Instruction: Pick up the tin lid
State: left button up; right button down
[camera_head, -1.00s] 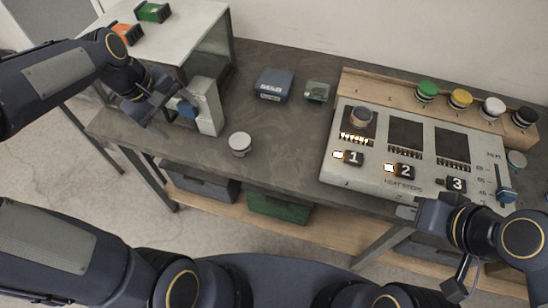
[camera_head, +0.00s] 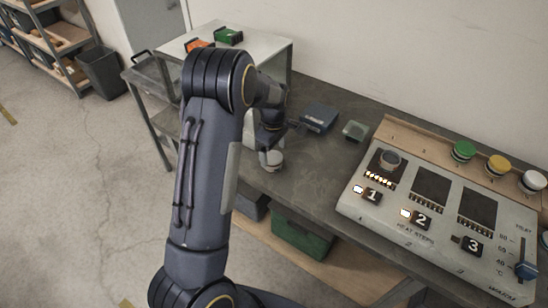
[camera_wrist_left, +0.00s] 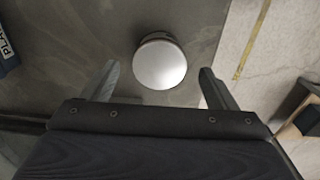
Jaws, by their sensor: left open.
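A round tin with a pale silver lid (camera_head: 274,161) stands near the front edge of the grey bench. In the left wrist view the shiny round lid (camera_wrist_left: 160,64) shows from above, just beyond the line between the fingertips. My left gripper (camera_head: 268,148) is over the tin, fingers pointing down. In the left wrist view the left gripper (camera_wrist_left: 158,85) is open and empty, one finger at each side of the lid with gaps. The head view hides part of the tin behind the gripper. My right gripper is out of view.
A blue box (camera_head: 320,118) and a small grey-green box (camera_head: 354,130) lie behind the tin. The heat station (camera_head: 425,205), with a tin on spot 1, is at right. Green, yellow and white lidded tins stand on a wooden rack (camera_head: 405,133).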

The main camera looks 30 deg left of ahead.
pick_arm(q)
jog(key=shift+f, duration=0.95)
jog(key=shift+c, duration=0.2)
jog(key=c, duration=1)
jog(key=shift+r, duration=0.15)
